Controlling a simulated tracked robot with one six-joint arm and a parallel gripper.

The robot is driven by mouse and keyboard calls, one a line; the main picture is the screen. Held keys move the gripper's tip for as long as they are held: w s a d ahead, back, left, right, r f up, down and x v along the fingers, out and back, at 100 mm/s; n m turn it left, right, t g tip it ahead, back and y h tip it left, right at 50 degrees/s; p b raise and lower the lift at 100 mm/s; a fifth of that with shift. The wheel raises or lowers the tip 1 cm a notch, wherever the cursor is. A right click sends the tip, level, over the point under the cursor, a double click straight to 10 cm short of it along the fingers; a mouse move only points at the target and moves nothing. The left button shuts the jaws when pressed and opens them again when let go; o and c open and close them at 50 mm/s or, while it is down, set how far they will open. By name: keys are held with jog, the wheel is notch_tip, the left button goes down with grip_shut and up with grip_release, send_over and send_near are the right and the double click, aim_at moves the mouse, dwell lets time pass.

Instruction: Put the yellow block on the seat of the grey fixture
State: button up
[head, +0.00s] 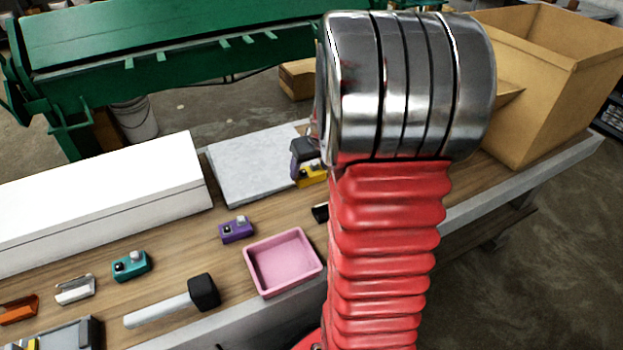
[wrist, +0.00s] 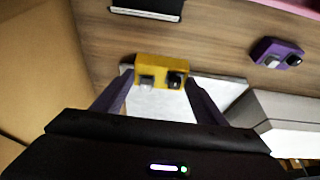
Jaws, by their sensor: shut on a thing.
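The yellow block (wrist: 160,68) has a pale knob and a black knob. It sits between the two purple fingers of my gripper (wrist: 158,88), which is shut on it. In the head view the yellow block (head: 311,177) shows at the left edge of my arm, by one finger of my gripper (head: 303,160); my arm hides the rest. The block is over or near the edge of a light grey slab (head: 245,178) on the bench; I cannot tell the height gap. A grey object (head: 84,332) is cut off at the bottom left. I cannot make out which is the fixture, nor its seat.
The wooden bench (head: 185,240) bears a purple block (head: 236,231), a teal block (head: 131,266), a pink tray (head: 262,286), a black-headed mallet (head: 160,311) and a long white box (head: 100,195). A cardboard box (head: 560,95) stands at the right end.

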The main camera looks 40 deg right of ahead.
jog(key=shift+r, duration=1.5)
jog(key=w+a+r+n+y, duration=0.1)
jog(key=w+a+r+n, duration=0.1)
jog(key=w+a, duration=0.4)
jog(key=w+a+r+n, duration=0.2)
jog(key=w+a+r, duration=0.3)
jog(key=a, duration=0.9)
jog(key=w+a+r+n+y, duration=0.1)
jog(key=w+a+r+n, duration=0.1)
jog(key=w+a, duration=0.6)
jog(key=a+r, duration=0.1)
jog(key=a, duration=0.2)
jog(key=shift+r+n+y, duration=0.2)
jog(key=shift+n+y, duration=0.1)
jog(key=shift+s+a, duration=0.1)
